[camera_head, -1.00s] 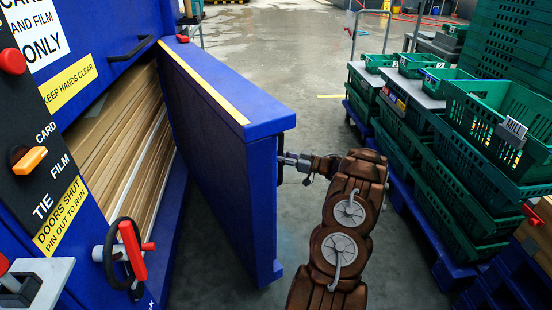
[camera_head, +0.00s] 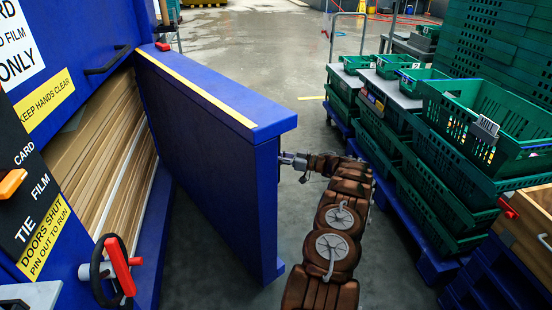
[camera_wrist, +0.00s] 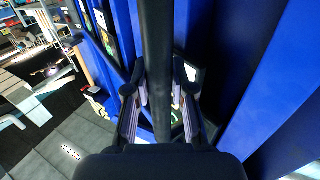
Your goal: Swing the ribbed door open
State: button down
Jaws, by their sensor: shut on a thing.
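The blue door (camera_head: 203,165) with a yellow strip along its top edge stands ajar, swung out from the blue machine. Its inner face looks smooth in the head view; blue upright ribs (camera_wrist: 262,75) show in the wrist view. My gripper (camera_head: 286,159) is at the outer side of the door's free end. In the wrist view my gripper (camera_wrist: 160,88) has a finger on each side of a dark upright handle bar (camera_wrist: 157,40) and is shut on it. In the head view the handle is mostly hidden behind the door's edge and my gripper.
Stacked brown card (camera_head: 100,150) fills the machine's opening behind the door. A red-handled wheel (camera_head: 118,268) sits on the machine front. Green crates (camera_head: 430,170) on blue pallets line the right, close to my arm. Grey floor (camera_head: 270,60) is clear beyond the door.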

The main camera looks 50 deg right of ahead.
jog(key=shift+w+r, duration=0.15)
jog(key=c, duration=1)
grip_release()
jog(key=shift+o, duration=0.2)
jog(key=v, duration=1.2)
